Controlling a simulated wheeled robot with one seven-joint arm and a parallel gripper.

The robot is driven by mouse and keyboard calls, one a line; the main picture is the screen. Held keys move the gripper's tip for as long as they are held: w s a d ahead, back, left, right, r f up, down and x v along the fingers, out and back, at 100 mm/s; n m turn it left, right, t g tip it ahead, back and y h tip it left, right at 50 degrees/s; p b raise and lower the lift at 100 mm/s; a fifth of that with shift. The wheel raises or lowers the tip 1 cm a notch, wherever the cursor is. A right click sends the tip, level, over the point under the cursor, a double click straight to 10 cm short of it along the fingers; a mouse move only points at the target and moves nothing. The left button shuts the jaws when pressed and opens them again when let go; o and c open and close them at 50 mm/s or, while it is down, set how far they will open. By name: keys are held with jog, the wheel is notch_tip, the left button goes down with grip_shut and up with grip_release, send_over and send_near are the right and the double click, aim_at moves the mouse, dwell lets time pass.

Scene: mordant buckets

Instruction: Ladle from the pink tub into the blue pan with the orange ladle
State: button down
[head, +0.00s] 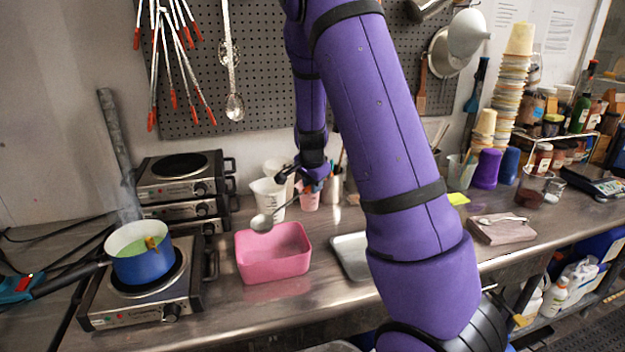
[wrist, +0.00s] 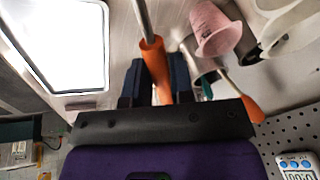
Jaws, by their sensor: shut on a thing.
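The pink tub (head: 273,266) sits on the metal bench in the middle of the head view. The blue pan (head: 143,266), with green liquid inside, stands on a hot plate to the left. My gripper (head: 308,184) is beyond the tub and above the bench. It is shut on the orange handle (wrist: 154,62) of the ladle, which shows between the fingers in the wrist view. The ladle's grey bowl (head: 262,223) hangs by the tub's far rim in the picture; its exact height is unclear. What the bowl holds cannot be seen.
The hot plate (head: 112,308) carries the pan, whose handle points left. Stacked burners (head: 178,188) stand behind. A white beaker (head: 270,197) and a pink cup (wrist: 214,28) are near my gripper. A metal tray (head: 351,257) lies right of the tub, partly behind my arm.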

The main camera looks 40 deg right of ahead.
notch_tip(320, 180, down, 8)
jog(key=shift+r, duration=0.2)
dwell(0.7)
jog(key=shift+r, duration=0.1)
dwell(0.9)
jog(key=shift+r, duration=2.8)
jog(key=shift+d, duration=0.1)
jog(key=shift+r+y, duration=0.7)
jog(key=shift+r, duration=0.35)
